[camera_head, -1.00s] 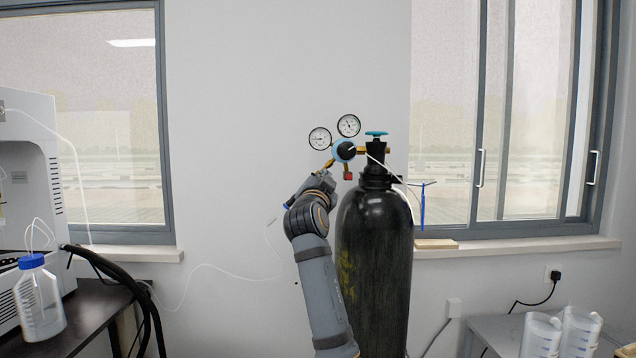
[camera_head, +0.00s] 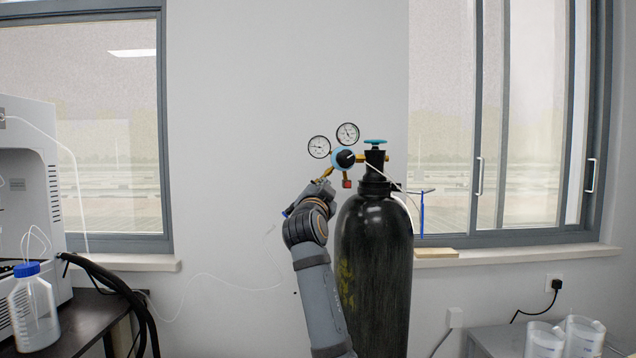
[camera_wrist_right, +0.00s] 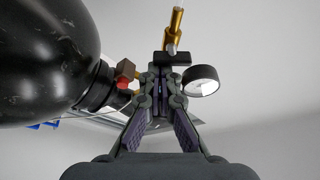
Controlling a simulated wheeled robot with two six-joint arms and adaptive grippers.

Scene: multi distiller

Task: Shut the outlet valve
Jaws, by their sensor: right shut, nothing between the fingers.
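A black gas cylinder (camera_head: 373,265) stands upright, with a teal handwheel (camera_head: 375,142) on top. Its brass regulator has a blue-and-black knob (camera_head: 344,159) and two round gauges. A brass outlet fitting (camera_head: 328,173) slopes down to the left, towards my right gripper (camera_head: 318,187). In the right wrist view the right gripper (camera_wrist_right: 161,83) is shut and empty. Just beyond its fingertips is a black outlet valve handle (camera_wrist_right: 172,58) on a brass tube (camera_wrist_right: 175,25); I cannot tell whether they touch. My left gripper is not in view.
In the right wrist view a gauge (camera_wrist_right: 201,80) is close right of the fingertips, and a red block (camera_wrist_right: 125,70) is close left. A white tube runs along the wall. A bottle (camera_head: 34,308) stands at left; beakers (camera_head: 545,341) stand at lower right.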

